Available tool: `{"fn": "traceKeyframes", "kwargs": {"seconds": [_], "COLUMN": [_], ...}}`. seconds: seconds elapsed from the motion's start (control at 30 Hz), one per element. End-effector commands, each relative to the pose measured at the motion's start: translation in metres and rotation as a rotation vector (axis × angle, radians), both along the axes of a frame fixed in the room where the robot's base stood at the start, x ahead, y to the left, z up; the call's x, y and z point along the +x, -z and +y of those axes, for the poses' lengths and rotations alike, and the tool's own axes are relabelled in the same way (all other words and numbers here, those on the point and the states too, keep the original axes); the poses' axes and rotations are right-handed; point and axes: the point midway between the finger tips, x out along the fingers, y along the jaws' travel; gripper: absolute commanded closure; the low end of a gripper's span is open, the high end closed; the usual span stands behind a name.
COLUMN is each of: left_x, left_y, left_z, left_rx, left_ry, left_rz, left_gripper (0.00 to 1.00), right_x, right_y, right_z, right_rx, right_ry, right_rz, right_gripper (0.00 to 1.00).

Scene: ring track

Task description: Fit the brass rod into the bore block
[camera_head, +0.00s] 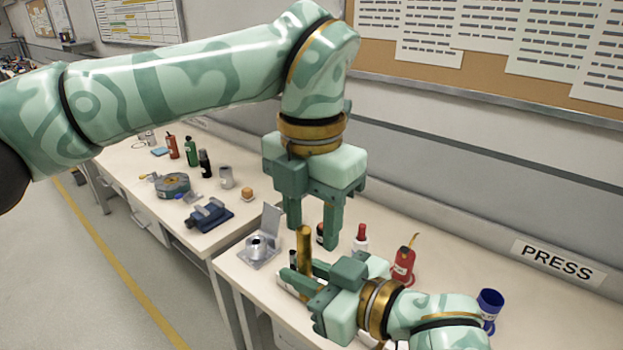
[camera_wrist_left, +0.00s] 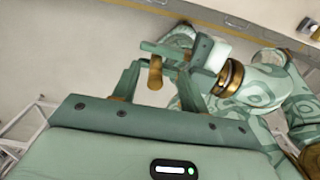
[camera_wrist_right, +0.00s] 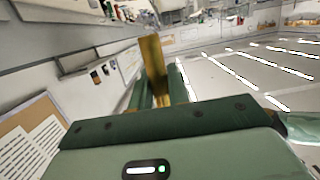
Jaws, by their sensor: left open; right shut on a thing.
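The brass rod (camera_head: 304,250) stands roughly upright in my right gripper (camera_head: 298,272), which is shut on it; its upper part sticks up above the fingers. The rod also shows in the right wrist view (camera_wrist_right: 153,62) and the left wrist view (camera_wrist_left: 155,72). My left gripper (camera_head: 313,238) is open and points down just above the right one. In its wrist view the rod appears between its fingers, without visible grip. The bore block (camera_head: 262,246), a grey metal piece with a round raised collar and an upright plate behind, sits on the bench to the left of the rod.
A white bottle with a red cap (camera_head: 361,241), a red bottle (camera_head: 403,268) and a blue cup (camera_head: 489,304) stand to the right on the bench. A second bench at left carries a blue vise (camera_head: 209,215) and several bottles. A gap separates the benches.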

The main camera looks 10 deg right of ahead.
Motion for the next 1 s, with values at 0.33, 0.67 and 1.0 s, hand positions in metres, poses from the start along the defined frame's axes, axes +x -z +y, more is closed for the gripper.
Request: {"fn": "traceKeyframes", "kwargs": {"seconds": [0.33, 0.67, 1.0], "left_x": [0.0, 0.0, -0.001], "left_y": [0.024, 0.024, 0.024], "left_z": [0.0, 0.0, -0.001], "left_rx": [-0.001, -0.001, -0.001], "left_ry": [0.0, 0.0, 0.001], "left_rz": [0.001, 0.001, 0.001], "left_gripper": [0.57, 0.98, 1.0], "right_x": [0.0, 0.0, 0.0], "right_y": [-0.001, 0.0, 0.0], "right_z": [0.0, 0.0, 0.0], "right_rx": [0.001, 0.001, 0.001], "right_ry": [0.0, 0.0, 0.0], "right_rz": [-0.001, -0.001, -0.001], "right_gripper": [1.0, 1.0, 0.57]}}
